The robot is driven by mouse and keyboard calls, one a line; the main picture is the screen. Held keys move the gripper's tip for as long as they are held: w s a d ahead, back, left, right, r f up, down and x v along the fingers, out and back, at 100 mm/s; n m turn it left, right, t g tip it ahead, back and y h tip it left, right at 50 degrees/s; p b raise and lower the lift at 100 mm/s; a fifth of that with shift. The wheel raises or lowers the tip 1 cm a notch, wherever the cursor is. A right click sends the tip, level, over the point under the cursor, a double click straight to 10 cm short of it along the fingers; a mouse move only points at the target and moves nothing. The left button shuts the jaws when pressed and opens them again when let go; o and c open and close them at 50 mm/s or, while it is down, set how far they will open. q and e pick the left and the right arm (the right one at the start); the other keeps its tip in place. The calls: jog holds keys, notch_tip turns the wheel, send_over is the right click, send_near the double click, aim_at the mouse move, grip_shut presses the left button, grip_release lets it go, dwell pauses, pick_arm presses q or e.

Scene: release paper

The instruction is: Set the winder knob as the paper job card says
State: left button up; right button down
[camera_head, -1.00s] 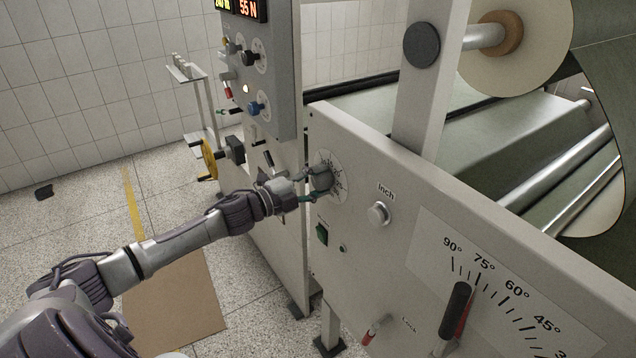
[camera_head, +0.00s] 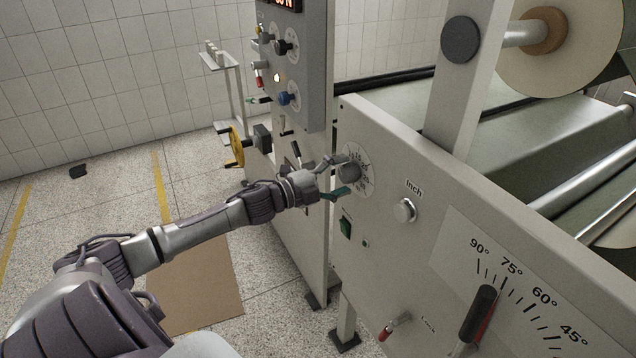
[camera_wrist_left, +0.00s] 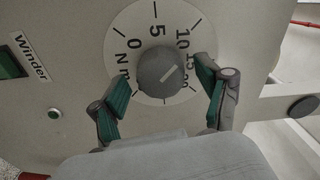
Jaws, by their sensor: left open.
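The winder knob (camera_head: 349,172) is a round dark grey knob on a white dial on the machine's front panel. In the left wrist view the knob (camera_wrist_left: 159,66) has a pale line pointing up and right, roughly towards the 10. The dial (camera_wrist_left: 133,17) reads 0, 5, 10, 15 and N m; its lower part is hidden. My left gripper (camera_head: 340,176) is open, with its green-padded fingers on either side of the knob. In the left wrist view the gripper (camera_wrist_left: 160,88) shows gaps between both fingers and the knob. No job card is readable.
A Winder label (camera_wrist_left: 30,57) sits by a green switch (camera_head: 346,229) below the dial. The Inch button (camera_head: 404,210) and an angle scale with a black-handled lever (camera_head: 479,313) lie to the right. The control box (camera_head: 310,70) with knobs rises at upper left. Brown board (camera_head: 203,285) lies on the floor.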

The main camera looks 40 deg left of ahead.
pick_arm(q)
jog(key=v, duration=1.1)
dwell(0.3)
jog(key=s+a+f+n+g+y, duration=0.1)
jog(key=s+a+f+n+y, duration=0.2)
jog(key=f, duration=0.6)
jog(key=s+a+f+n+y, duration=0.1)
jog(key=a+f+n+y, duration=0.4)
jog(key=f, duration=0.5)
jog(key=s+f+n+g+y, duration=0.15)
jog(key=s+f, duration=0.25)
jog(key=f, duration=0.4)
jog(key=s+f+n+g+h, duration=0.1)
jog(key=s+f+n+g, duration=0.25)
jog(key=f, duration=0.55)
jog(key=s+d+f+n+g, duration=0.2)
jog(key=s+d+f, duration=0.3)
jog(key=s+f, duration=0.35)
jog(key=s+d+f+n+g, duration=0.1)
jog(key=s+d+f+g, duration=0.2)
jog(key=s+d+f, duration=0.35)
jog(key=s+d+f+n+g+h, duration=0.1)
jog(key=s+d+f+g, duration=0.1)
jog(key=s+d+f, duration=0.3)
jog(key=s+d+f+g, duration=0.2)
jog(key=s+d+f, duration=0.3)
jog(key=s+d, duration=0.5)
jog(key=shift+d+f+n+g+h+b, duration=0.2)
jog(key=shift+f+n+g+h+b, duration=0.1)
jog(key=shift+f+n+h+b, duration=0.1)
